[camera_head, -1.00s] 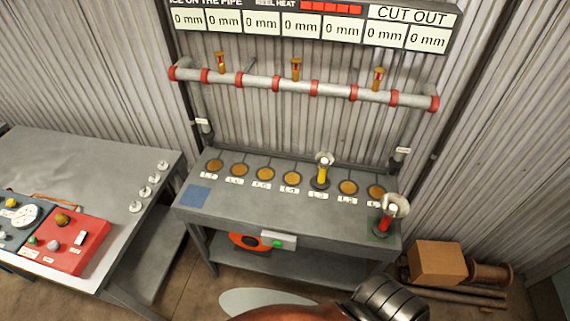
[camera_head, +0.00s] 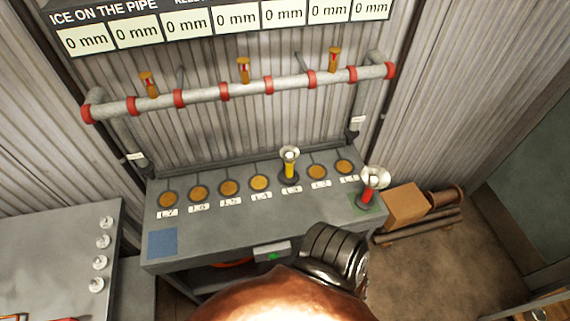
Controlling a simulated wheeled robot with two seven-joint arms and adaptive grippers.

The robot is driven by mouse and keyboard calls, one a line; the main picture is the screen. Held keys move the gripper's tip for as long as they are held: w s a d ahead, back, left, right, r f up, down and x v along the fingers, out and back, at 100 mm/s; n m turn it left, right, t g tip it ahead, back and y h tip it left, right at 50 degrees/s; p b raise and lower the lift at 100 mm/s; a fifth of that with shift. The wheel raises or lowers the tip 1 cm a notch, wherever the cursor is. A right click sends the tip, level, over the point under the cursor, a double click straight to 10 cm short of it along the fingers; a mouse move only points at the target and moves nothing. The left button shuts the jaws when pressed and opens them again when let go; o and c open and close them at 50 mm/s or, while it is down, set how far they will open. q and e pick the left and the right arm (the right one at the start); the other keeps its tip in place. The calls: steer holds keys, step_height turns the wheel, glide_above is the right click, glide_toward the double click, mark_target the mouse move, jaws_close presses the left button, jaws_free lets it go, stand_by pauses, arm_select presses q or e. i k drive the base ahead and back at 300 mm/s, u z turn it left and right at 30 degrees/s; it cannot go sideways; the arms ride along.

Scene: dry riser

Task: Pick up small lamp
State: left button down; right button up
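A yellow lamp (camera_head: 289,167) with a pale flared top stands upright on the grey bench, at one of the round spots in the row. A red lamp (camera_head: 370,188), also with a pale flared top, stands on a green patch at the bench's right end. Which of them the task calls the small lamp I cannot tell. A copper-coloured and dark ribbed part of my own arm fills the bottom middle and hides some of the bench's front. No fingers of either gripper show.
The grey bench (camera_head: 215,225) has several labelled round spots and a blue square (camera_head: 162,243). A pipe (camera_head: 205,95) with red bands runs behind it. A side table (camera_head: 50,250) is at left. A cardboard box (camera_head: 406,206) sits right, with open floor in front.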

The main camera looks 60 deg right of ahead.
mark_target(290, 153)
steer(key=z, duration=0.5)
steer(key=i, duration=0.65)
steer(key=z, duration=0.75)
